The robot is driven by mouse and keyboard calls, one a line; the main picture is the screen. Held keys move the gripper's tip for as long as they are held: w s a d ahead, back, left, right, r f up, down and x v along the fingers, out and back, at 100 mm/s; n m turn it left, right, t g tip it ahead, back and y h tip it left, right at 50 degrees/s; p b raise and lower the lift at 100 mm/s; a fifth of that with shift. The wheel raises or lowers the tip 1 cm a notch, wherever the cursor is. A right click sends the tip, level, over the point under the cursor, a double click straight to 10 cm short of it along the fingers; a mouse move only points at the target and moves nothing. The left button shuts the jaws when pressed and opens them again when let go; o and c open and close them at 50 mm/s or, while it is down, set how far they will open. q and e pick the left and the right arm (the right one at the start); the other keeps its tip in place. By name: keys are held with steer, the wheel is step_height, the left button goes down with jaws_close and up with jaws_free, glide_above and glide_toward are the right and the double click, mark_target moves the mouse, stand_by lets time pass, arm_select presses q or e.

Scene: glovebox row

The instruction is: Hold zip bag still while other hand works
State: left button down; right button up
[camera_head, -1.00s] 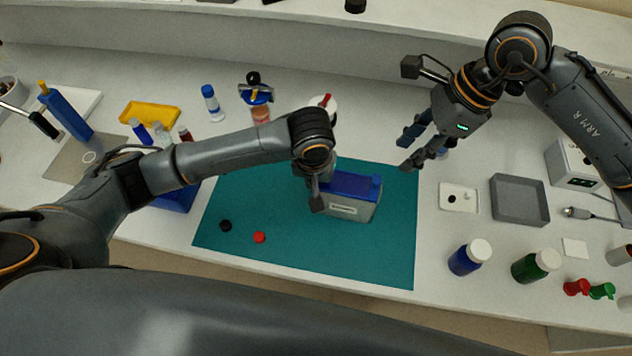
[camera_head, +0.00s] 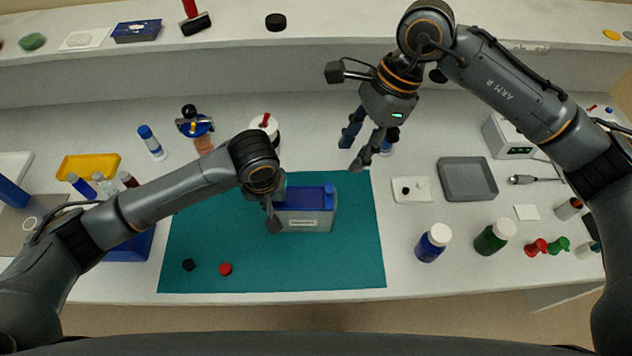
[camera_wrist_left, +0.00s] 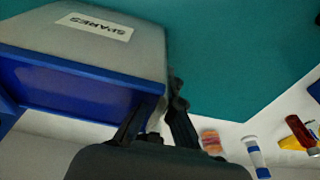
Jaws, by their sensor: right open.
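The zip bag (camera_head: 308,222), a boxy pale grey bag with a blue top and a white label, stands on the teal mat (camera_head: 340,270). In the left wrist view the bag (camera_wrist_left: 120,55) fills the upper left, its label reading SPARES. My left gripper (camera_head: 273,218) is at the bag's left end. In the wrist view its fingers (camera_wrist_left: 157,112) straddle a corner of the bag, but whether they are clamped on it is unclear. My right gripper (camera_head: 352,152) is open and empty, above and behind the bag's right side, apart from it.
Black (camera_head: 189,265) and red (camera_head: 226,269) caps lie on the mat's front left. Blue (camera_head: 431,246) and green (camera_head: 492,239) bottles stand right of the mat, with a grey tray (camera_head: 467,180) behind them. A yellow tray (camera_head: 89,166) lies at left. The mat's front right is clear.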

mark_target(330, 188)
steer(key=a+f+n, duration=0.1)
steer(key=f+n, duration=0.1)
steer(key=f, duration=0.1)
steer(key=a+f+n+g, duration=0.1)
steer(key=f, duration=0.2)
steer(key=a+f+n+g, duration=0.1)
steer(key=f+n, duration=0.1)
steer(key=f, duration=0.1)
steer(key=shift+s+a+n+h, duration=0.2)
steer(key=shift+s+n+h, duration=0.1)
steer(key=shift+s+h, duration=0.1)
jaws_close()
